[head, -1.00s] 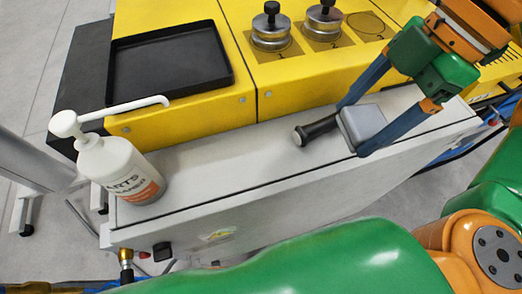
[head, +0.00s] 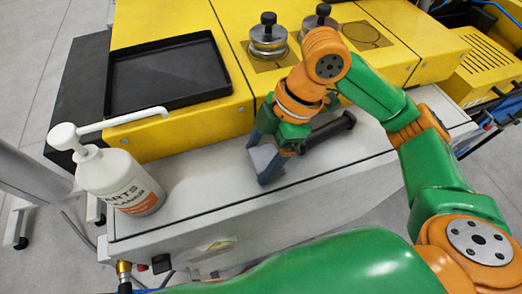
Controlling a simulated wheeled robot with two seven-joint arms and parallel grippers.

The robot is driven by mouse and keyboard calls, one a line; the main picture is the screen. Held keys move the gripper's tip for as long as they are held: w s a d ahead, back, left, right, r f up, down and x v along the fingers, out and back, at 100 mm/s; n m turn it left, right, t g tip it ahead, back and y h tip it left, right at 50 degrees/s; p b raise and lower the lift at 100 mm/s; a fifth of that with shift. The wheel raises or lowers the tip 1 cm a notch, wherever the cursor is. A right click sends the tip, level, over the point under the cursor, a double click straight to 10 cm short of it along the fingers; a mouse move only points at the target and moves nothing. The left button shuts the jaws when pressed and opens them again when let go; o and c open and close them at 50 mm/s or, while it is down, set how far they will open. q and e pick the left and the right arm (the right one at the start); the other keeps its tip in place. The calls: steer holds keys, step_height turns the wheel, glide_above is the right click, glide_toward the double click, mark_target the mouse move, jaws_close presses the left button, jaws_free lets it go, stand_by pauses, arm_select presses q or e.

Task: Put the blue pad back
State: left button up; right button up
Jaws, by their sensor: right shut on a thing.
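The pad (head: 263,156) is a small grey-blue block. It is between the blue fingers of my right gripper (head: 265,163), which is shut on it. The gripper points down at the middle of the light grey bench top (head: 205,190), in front of the yellow units. I cannot tell whether the pad touches the bench. The gripper body hides part of the pad. My left gripper is not in view.
A black cylindrical tool (head: 331,128) lies just right of the gripper. A white pump bottle (head: 120,182) stands at the bench's left end. Behind are a black tray (head: 168,98), two metal pieces with black knobs (head: 268,46) (head: 318,20) and an empty outlined circle (head: 362,34).

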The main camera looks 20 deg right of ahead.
steer(key=o, duration=1.1)
steer(key=shift+f, duration=0.1)
steer(key=shift+o, duration=0.2)
steer(key=v, duration=1.2)
